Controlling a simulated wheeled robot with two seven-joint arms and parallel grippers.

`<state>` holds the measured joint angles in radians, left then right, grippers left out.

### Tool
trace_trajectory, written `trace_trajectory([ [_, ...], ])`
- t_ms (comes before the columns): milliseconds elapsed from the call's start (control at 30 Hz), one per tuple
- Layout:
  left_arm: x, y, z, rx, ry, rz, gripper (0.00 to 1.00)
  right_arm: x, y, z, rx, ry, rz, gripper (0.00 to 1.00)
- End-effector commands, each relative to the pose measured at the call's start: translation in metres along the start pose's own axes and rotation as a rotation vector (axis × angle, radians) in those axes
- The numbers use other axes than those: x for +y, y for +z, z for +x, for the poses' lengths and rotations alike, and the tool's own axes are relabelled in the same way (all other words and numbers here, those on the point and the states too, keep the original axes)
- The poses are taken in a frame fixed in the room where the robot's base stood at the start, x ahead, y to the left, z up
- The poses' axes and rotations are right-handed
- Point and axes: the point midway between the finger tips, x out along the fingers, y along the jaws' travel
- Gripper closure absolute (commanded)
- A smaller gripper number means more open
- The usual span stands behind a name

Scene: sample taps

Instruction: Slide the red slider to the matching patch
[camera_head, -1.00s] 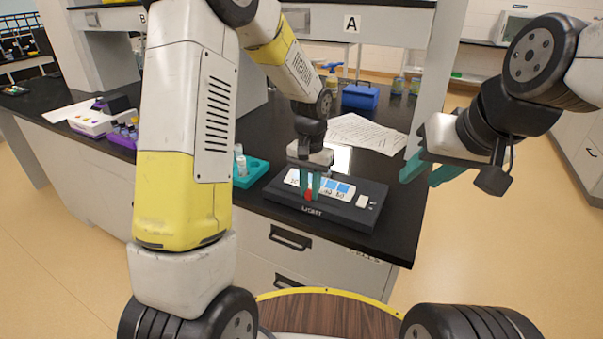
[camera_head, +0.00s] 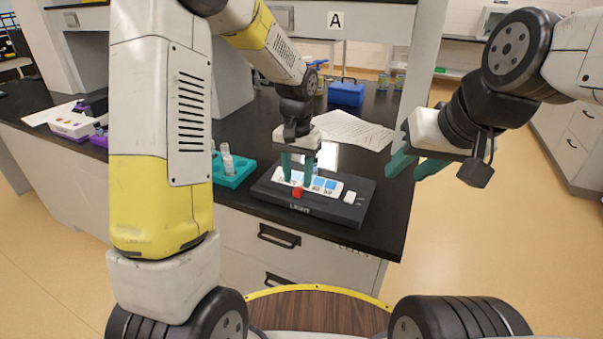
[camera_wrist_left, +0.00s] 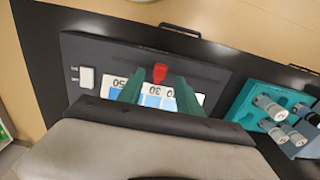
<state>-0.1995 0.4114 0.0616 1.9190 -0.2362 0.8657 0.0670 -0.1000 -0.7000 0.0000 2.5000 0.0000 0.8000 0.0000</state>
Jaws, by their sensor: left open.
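The red slider (camera_head: 297,192) sits on the front part of a dark control box (camera_head: 335,213), near its left-middle. It also shows in the left wrist view (camera_wrist_left: 159,73). Behind it, a white strip (camera_wrist_left: 149,88) carries printed numbers and blue patches of differing shades, partly covered by my fingers. My left gripper (camera_head: 297,170) is open, with its teal fingers above and just behind the slider, one to each side. In the wrist view the slider shows between and beyond the fingertips, apart from them. My right gripper (camera_head: 418,167) is open and empty, off to the right of the box.
A white switch (camera_head: 350,197) is at the box's right end. A teal rack (camera_head: 235,175) with vials stands left of the box. Papers (camera_head: 350,130) and a blue container (camera_head: 346,94) lie behind. The bench's front edge is close to the box.

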Motion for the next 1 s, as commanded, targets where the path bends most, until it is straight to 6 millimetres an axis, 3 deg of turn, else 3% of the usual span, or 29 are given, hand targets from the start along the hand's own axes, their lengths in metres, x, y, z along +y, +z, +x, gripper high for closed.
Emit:
trace_trajectory([
  [233, 0.0, 0.0, -0.036, 0.002, -0.001, 0.001, 0.58, 0.0, 0.0, 0.0, 0.0, 0.0, 0.0, 0.64],
  [733, -0.002, 0.004, -0.049, 0.012, 0.001, -0.006, 0.58, 0.0, 0.0, 0.0, 0.0, 0.0, 0.0, 0.64],
  [867, -0.007, 0.024, -0.076, 0.068, 0.007, -0.036, 0.58, 0.0, 0.0, 0.0, 0.0, 0.0, 0.0, 0.64],
  [1000, -0.015, 0.064, -0.116, 0.169, 0.02, -0.089, 0.58, 0.0, 0.0, 0.0, 0.0, 0.0, 0.0, 0.64],
])
